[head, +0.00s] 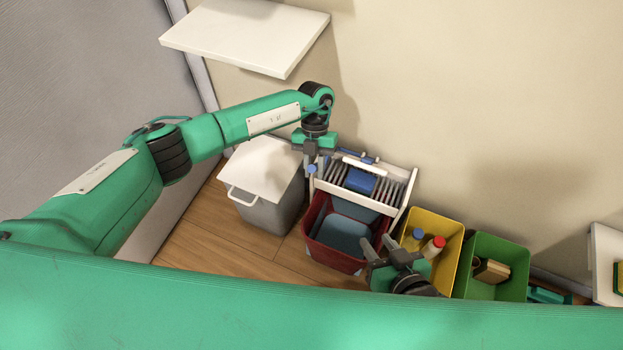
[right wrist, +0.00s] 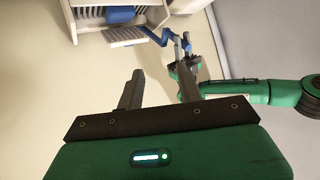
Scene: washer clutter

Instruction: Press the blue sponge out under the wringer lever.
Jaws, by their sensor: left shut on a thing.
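The blue sponge (head: 360,183) lies in the white slatted wringer (head: 399,222), between its ribbed plates. It also shows in the right wrist view (right wrist: 120,14). The blue wringer lever (right wrist: 153,36) sticks out from the wringer's side. My left gripper (head: 318,168) points down at the wringer's left end and is shut on the lever's end; its fingers hide part of the grip. It also shows in the right wrist view (right wrist: 183,48). My right gripper (head: 378,246) is open and empty, in front of the wringer; its fingers stand apart in its wrist view (right wrist: 158,90).
A red bucket (head: 330,258) with a blue-grey inside stands below the wringer. A lidded grey bin (head: 268,207) is to the left. A yellow bin (head: 446,258) with bottles and a green bin (head: 511,289) stand right. A white shelf (head: 245,35) juts from the wall above.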

